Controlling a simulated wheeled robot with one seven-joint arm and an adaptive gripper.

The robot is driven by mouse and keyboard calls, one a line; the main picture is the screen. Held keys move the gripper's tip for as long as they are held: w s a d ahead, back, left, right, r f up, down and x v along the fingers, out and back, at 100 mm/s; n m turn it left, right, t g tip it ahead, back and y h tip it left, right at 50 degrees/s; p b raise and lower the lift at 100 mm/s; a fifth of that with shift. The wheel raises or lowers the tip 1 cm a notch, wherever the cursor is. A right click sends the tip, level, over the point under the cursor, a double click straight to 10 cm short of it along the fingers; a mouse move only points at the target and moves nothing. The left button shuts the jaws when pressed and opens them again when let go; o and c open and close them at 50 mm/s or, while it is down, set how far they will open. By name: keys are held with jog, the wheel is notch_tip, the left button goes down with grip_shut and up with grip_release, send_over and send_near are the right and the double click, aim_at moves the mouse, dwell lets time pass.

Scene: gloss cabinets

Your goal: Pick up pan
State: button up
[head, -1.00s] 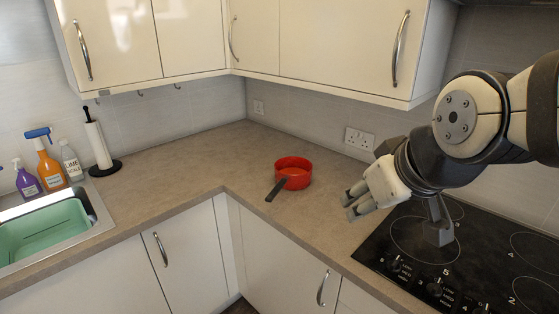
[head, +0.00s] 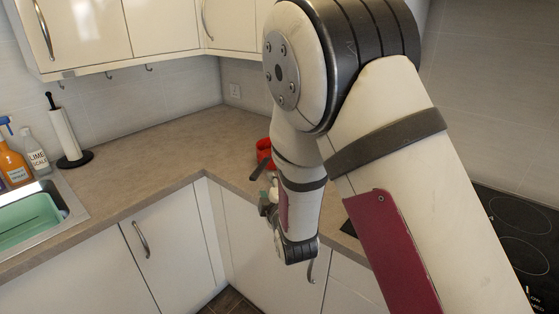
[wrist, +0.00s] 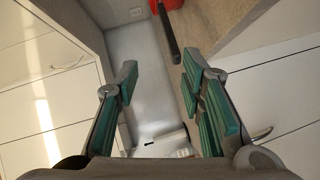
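The red pan (head: 264,150) stands on the counter near the corner, mostly hidden behind my arm in the head view. Its dark handle (head: 258,170) points toward the counter's front edge. In the wrist view the red pan (wrist: 172,4) is cut off at the top edge, and its dark handle (wrist: 168,36) points down toward the gap between my fingers. My gripper (wrist: 160,72) is open and empty, with teal pads on the fingers. The handle's end lies above the fingertips in that view, not between them. In the head view my gripper (head: 267,205) is small and partly hidden, by the counter's front edge.
The counter (head: 150,165) is clear left of the pan. A paper towel holder (head: 68,135), bottles (head: 35,155) and a sink with a green basin (head: 30,222) are at the left. A black hob (head: 515,225) is at the right. Cabinet doors with handles lie below the counter.

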aim_at(257, 177)
jog(key=w+a+f, duration=0.1)
jog(key=w, duration=0.3)
jog(key=w+a+f+n, duration=0.1)
jog(key=w+a+f, duration=0.1)
jog(key=w, duration=0.2)
jog(key=w+a+f+n+t, duration=0.1)
jog(key=w+a, duration=0.1)
jog(key=w, duration=0.2)
jog(key=shift+w+f+y, duration=0.25)
jog(key=shift+y, duration=0.05)
grip_shut()
jog(key=shift+r, duration=0.2)
